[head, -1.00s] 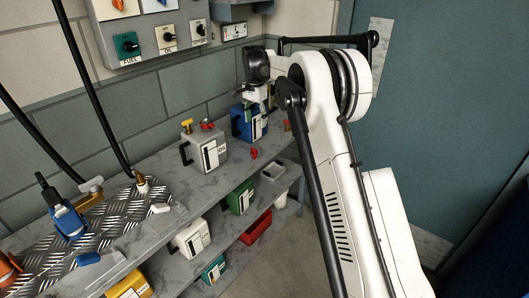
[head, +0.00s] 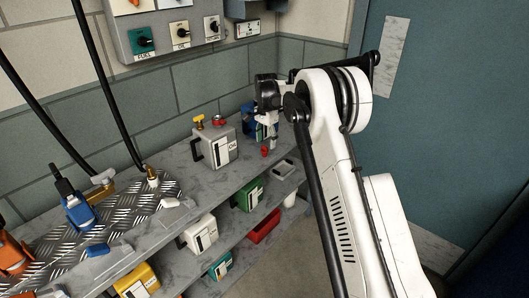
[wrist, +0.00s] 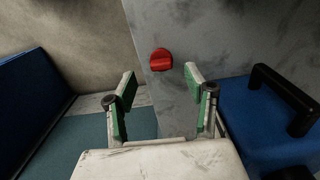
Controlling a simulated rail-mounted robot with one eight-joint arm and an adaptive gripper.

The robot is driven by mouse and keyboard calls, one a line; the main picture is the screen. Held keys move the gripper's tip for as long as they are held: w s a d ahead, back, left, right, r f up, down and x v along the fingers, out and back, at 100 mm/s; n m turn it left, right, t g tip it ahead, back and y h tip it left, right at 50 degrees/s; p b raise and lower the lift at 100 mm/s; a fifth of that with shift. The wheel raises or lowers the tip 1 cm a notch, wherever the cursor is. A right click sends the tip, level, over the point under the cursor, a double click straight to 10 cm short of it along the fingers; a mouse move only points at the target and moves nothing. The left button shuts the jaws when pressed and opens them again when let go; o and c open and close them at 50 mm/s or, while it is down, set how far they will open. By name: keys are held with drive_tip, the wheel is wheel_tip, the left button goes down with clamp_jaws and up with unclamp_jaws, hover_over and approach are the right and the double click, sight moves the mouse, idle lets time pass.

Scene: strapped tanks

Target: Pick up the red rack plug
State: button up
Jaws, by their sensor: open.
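The red rack plug (head: 265,152) lies on the grey upper shelf near its front edge, in front of the blue can. In the wrist view the red plug (wrist: 161,60) is a small round red piece on the grey surface, just beyond the fingertips and roughly centred between them. My gripper (wrist: 160,85) is open and empty, its two green-padded fingers spread apart. In the head view my gripper (head: 273,143) points down close to the plug, at its right. Whether a finger touches the plug cannot be told.
A blue can (wrist: 280,95) with a black handle stands at right in the wrist view. A grey can (head: 215,148) with yellow and red caps stands left of the plug.

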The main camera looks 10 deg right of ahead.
sight(264, 146)
drive_tip(key=f, duration=0.3)
drive_tip(key=shift+a+f, duration=0.25)
drive_tip(key=shift+f, duration=0.15)
drive_tip(key=shift+c, duration=0.2)
drive_tip(key=c, duration=0.9)
drive_tip(key=shift+c, duration=0.2)
drive_tip(key=shift+r, duration=0.1)
